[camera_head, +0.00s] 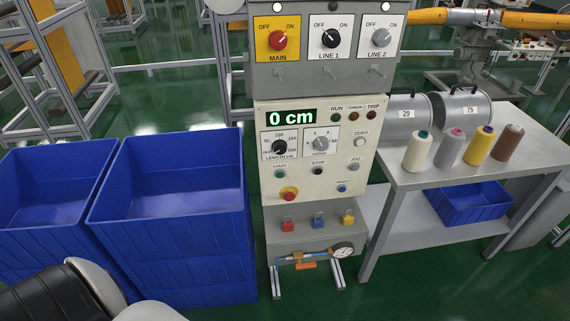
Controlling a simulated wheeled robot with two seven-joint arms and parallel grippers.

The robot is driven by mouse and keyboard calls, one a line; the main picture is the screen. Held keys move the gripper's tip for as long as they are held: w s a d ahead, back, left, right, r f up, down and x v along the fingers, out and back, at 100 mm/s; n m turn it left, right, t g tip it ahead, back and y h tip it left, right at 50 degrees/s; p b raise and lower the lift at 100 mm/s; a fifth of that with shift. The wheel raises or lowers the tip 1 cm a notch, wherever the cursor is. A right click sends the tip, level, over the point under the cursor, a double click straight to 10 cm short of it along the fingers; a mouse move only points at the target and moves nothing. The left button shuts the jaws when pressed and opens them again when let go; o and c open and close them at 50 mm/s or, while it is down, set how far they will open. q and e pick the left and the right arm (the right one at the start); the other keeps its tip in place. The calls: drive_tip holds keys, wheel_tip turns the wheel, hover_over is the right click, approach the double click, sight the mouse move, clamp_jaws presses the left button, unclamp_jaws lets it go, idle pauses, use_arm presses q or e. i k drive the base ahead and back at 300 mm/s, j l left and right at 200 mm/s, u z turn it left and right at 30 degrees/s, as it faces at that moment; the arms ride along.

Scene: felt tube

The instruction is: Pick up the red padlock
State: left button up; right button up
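The red padlock (288,225) sits at the left end of a row on the grey lower box (308,240) of the control stand. A blue padlock (318,220) and a yellow padlock (348,217) are to its right. Its small shackle points up. Part of my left arm shows at the bottom left corner, in front of the blue bins and well away from the padlock. Neither of my grippers shows in the head view.
The control panel (328,185) rises above the padlocks. A pipe with a gauge (343,252) runs below them. Large blue bins (180,205) stand left. A grey table (430,178) with several thread cones stands right. Green floor is clear in front.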

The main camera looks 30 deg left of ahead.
sight(287, 226)
drive_tip(key=u, duration=1)
